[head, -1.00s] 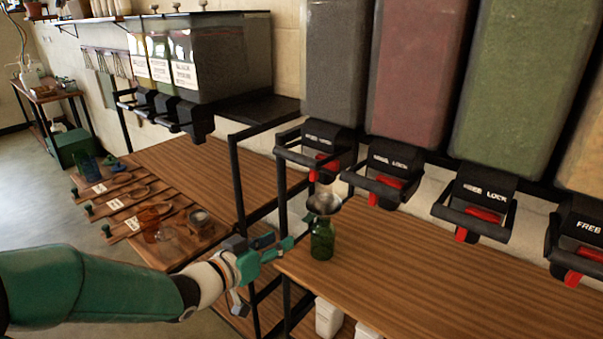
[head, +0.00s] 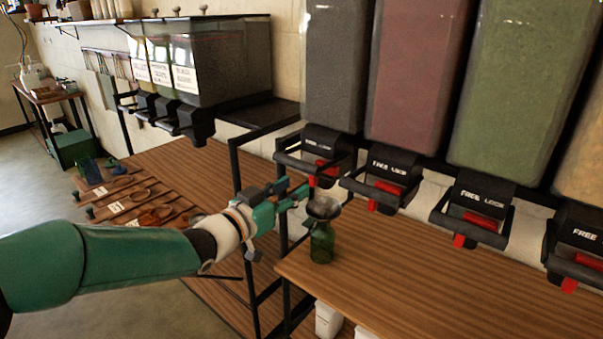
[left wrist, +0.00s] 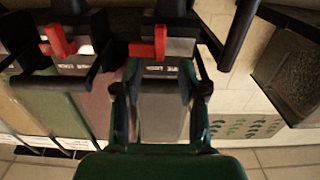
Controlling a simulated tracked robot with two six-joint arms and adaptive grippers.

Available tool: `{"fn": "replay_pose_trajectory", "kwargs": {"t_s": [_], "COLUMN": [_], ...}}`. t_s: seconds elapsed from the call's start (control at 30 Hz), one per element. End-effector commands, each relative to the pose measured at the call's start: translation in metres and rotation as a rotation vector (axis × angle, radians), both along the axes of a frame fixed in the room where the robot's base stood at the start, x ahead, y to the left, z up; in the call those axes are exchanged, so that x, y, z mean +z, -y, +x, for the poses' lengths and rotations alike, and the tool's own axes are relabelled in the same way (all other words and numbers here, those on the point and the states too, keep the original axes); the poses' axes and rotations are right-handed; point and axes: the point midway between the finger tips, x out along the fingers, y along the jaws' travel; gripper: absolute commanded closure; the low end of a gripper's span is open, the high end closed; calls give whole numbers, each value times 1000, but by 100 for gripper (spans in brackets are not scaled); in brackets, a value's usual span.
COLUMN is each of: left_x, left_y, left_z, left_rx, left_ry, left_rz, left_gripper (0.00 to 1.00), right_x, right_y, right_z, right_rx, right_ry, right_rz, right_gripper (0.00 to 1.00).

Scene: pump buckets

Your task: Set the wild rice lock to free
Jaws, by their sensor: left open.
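The dispenser filled with dark grain (head: 335,65) is the leftmost of the near row; I read no name on it, so I cannot tell that it holds wild rice. Its black lock housing (head: 318,146) carries a red lever (head: 322,168) inside a black frame. My left gripper (head: 304,196) is open and empty, just below and left of that lever. In the left wrist view the open fingers (left wrist: 160,95) lie to either side of the dispenser front, with a red lever (left wrist: 150,47) ahead of them, apparently not gripped. My right gripper is not shown.
More dispensers with red levers (head: 388,187) run to the right. Wooden boards with small items (head: 125,205) lie at left.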

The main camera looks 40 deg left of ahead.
Motion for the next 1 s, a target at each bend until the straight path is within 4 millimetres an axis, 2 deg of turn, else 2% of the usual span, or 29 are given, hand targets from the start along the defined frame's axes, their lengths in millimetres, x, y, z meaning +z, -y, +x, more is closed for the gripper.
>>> {"fn": "replay_pose_trajectory", "kwargs": {"t_s": [0.1, 0.3, 0.47, 0.73, 1.0], "left_x": [1, 1, 0, 0, 0], "left_y": [3, 4, 5, 4, 4], "left_z": [25, 51, 59, 59, 59], "left_rx": [-3, -1, 0, 1, 1], "left_ry": [-1, -1, 0, 0, 0], "left_rz": [-2, -1, -1, 0, 0], "left_gripper": [59, 59, 59, 59, 100], "right_x": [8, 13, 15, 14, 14], "right_y": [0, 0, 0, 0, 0], "right_z": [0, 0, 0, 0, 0], "right_rx": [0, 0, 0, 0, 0], "right_ry": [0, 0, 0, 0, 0], "right_rz": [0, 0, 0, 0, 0], "right_gripper": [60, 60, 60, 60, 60]}}
